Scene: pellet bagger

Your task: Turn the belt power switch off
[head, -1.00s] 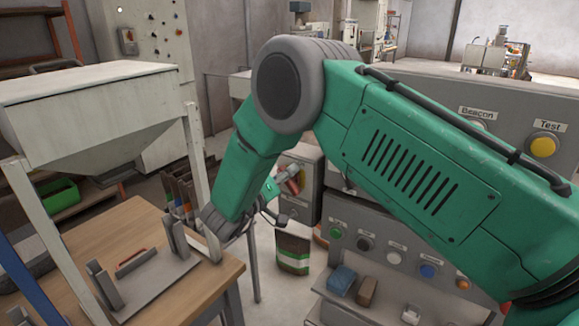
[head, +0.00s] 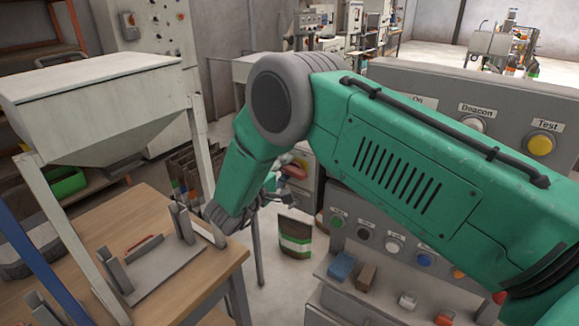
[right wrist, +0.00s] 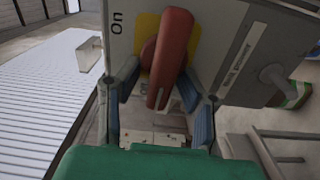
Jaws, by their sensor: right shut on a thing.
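The belt power switch is a red handle (right wrist: 170,60) on a yellow plate (right wrist: 147,30), seen close in the right wrist view. An "On" label (right wrist: 117,23) sits left of the plate. The handle runs down the picture, leaning slightly. My right gripper (right wrist: 160,97) is shut on the handle's lower end, with a blue-padded finger on each side. In the head view the red handle (head: 295,171) shows small beyond my right arm, and the right gripper (head: 277,190) is beside it, partly hidden by the wrist. My left gripper is out of view.
A wooden table (head: 135,215) with a grey fixture (head: 160,265) stands at lower left, under a hopper (head: 95,100). A grey panel (head: 400,75) with buttons is at right. A bag (head: 295,237) stands on the floor near the switch box.

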